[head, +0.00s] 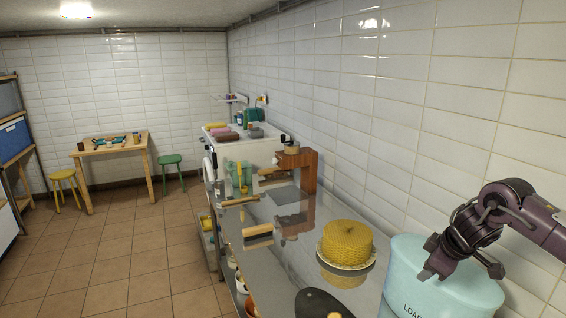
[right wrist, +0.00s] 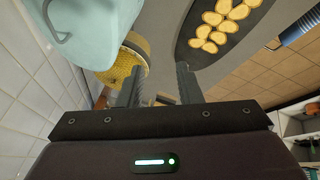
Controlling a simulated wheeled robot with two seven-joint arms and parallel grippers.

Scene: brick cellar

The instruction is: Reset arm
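My right gripper (head: 462,272) is in front of a pale blue lettered bin (head: 408,268) at the right end of the steel counter (head: 290,240). Its two fingers are apart with nothing between them, as the right wrist view (right wrist: 160,85) also shows. Whether the gripper touches the bin cannot be told. My left gripper is in neither view.
A yellow round cake (head: 347,243) stands on a plate left of the bin. A dark oval board (head: 318,303) is at the near edge; slices (right wrist: 217,25) lie on it. A wooden block (head: 308,172) stands farther back. The tiled floor (head: 150,265) left of the counter is clear.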

